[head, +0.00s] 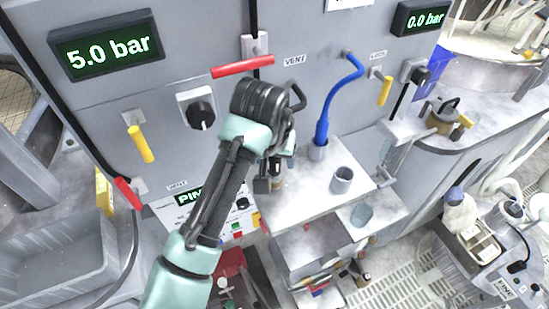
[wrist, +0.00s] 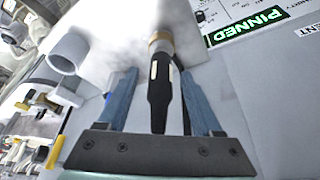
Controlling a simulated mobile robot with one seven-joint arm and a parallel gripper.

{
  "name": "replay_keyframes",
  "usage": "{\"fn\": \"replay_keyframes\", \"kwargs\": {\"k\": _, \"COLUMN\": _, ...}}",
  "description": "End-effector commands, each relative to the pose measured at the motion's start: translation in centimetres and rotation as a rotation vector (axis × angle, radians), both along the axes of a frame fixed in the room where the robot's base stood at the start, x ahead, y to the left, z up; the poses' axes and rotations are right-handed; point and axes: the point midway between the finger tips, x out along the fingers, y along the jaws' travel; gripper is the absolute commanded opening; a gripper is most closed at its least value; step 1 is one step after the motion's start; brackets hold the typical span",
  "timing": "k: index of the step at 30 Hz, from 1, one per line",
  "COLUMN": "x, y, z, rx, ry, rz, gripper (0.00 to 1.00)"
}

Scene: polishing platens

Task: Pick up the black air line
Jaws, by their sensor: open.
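The black air line (wrist: 160,92) stands out in the wrist view as a black tapered end with a pale stripe. A brass-coloured collar (wrist: 160,46) is at its far end, against a grey cylindrical holder (wrist: 178,18). My gripper (wrist: 160,88) is open, with one blue-grey finger on each side of the black end and a visible gap on both sides. In the head view my gripper (head: 270,180) is at the left edge of the white shelf, and my arm hides most of the black line there.
A blue air line (head: 342,92) runs from the panel down into a grey holder (head: 318,150). An empty grey holder (head: 342,180) stands on the white shelf (head: 310,195). Red handles (head: 242,66) and yellow handles (head: 140,144) stick out from the panel.

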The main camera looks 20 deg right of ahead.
Motion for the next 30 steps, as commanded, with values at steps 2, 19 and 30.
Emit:
{"fn": "replay_keyframes", "kwargs": {"k": 2, "x": 0.09, "y": -0.02, "z": -0.21, "rx": -0.001, "ry": -0.001, "rz": 0.0, "gripper": 0.67}}
{"fn": "replay_keyframes", "kwargs": {"k": 19, "x": 0.09, "y": -0.03, "z": -0.19, "rx": -0.001, "ry": -0.001, "rz": 0.0, "gripper": 0.0}}
{"fn": "replay_keyframes", "kwargs": {"k": 30, "x": 0.11, "y": -0.04, "z": -0.11, "rx": 0.0, "ry": -0.002, "rz": 0.0, "gripper": 0.0}}
